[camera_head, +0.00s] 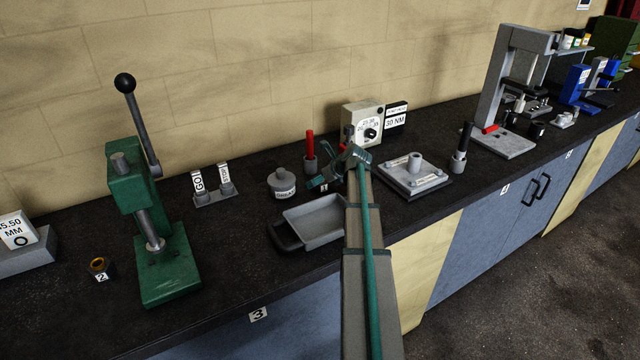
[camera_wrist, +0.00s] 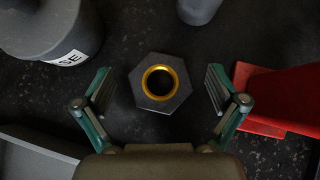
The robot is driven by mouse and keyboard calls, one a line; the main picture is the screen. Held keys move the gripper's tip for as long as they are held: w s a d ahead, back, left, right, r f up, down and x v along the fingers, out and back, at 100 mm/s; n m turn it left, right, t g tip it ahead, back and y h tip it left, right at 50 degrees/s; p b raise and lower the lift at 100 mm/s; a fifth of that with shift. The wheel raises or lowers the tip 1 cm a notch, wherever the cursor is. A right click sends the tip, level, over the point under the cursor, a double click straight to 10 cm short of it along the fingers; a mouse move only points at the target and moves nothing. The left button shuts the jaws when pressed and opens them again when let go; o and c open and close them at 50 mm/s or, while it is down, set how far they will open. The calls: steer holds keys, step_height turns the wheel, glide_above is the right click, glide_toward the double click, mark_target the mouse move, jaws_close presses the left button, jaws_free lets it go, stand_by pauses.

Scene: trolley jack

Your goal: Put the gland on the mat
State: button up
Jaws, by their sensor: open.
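A dark hexagonal piece with a brass ring in its bore, which looks like the gland (camera_wrist: 160,83), stands on the black bench top in the wrist view. My gripper (camera_wrist: 160,92) is open, with one finger on each side of it and a visible gap to both. In the head view my gripper (camera_head: 328,177) is over the bench between the grease pot and the grey plate fixture, and my arm hides much of that spot. A similar brass-ringed piece (camera_head: 98,265) stands by label 2 at the left. I cannot pick out the mat with certainty.
The grease pot (camera_head: 282,184) is close on the left, with a grey tray (camera_head: 318,236) in front. A red-handled tool (camera_head: 310,145) stands behind. A red object (camera_wrist: 280,95) lies close to the right finger. A plate fixture (camera_head: 440,187) stands to the right.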

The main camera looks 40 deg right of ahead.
steer(key=c, duration=1.7)
jaws_close()
steer(key=shift+r, duration=0.2)
